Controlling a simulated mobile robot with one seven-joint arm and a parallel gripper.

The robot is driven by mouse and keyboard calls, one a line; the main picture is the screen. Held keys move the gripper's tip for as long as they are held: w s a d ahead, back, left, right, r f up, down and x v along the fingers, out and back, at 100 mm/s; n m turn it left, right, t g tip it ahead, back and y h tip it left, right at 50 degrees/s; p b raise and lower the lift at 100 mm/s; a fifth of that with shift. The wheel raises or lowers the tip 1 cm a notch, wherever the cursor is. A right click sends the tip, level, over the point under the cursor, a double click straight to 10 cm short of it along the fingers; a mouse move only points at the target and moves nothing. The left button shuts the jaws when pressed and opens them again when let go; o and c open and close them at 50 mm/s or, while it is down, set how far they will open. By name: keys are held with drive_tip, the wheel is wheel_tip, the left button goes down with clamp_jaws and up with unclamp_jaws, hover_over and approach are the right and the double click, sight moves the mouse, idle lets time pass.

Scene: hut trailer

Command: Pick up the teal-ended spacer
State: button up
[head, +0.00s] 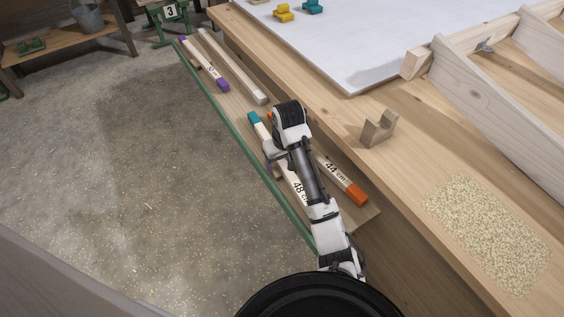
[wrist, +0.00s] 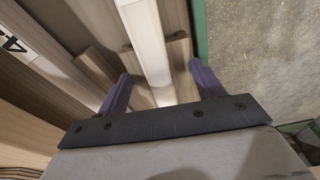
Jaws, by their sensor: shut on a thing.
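The teal-ended spacer (head: 260,128) is a pale bar with a teal far end and a "48 cm" label, on the low shelf beside the workbench. My gripper (head: 273,152) is down at it and shut on it, partway along its length. In the wrist view the pale bar (wrist: 147,40) runs between my two purple fingers. My arm hides part of the spacer and its near end in the head view. I cannot tell whether the spacer is clear of the shelf.
An orange-ended "44 cm" spacer (head: 343,180) lies close on the right. A purple-ended spacer (head: 204,64) and a plain bar (head: 232,66) lie farther along the shelf. A green rail (head: 230,130) edges the shelf. A notched wooden block (head: 378,129) stands on the bench.

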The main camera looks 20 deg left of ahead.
drive_tip(key=shift+r, duration=0.1)
wheel_tip(320, 180, up, 20)
drive_tip(key=p, duration=0.7)
idle(0.5)
wheel_tip(320, 180, up, 5)
drive_tip(key=p, duration=0.5)
hover_over(282, 162)
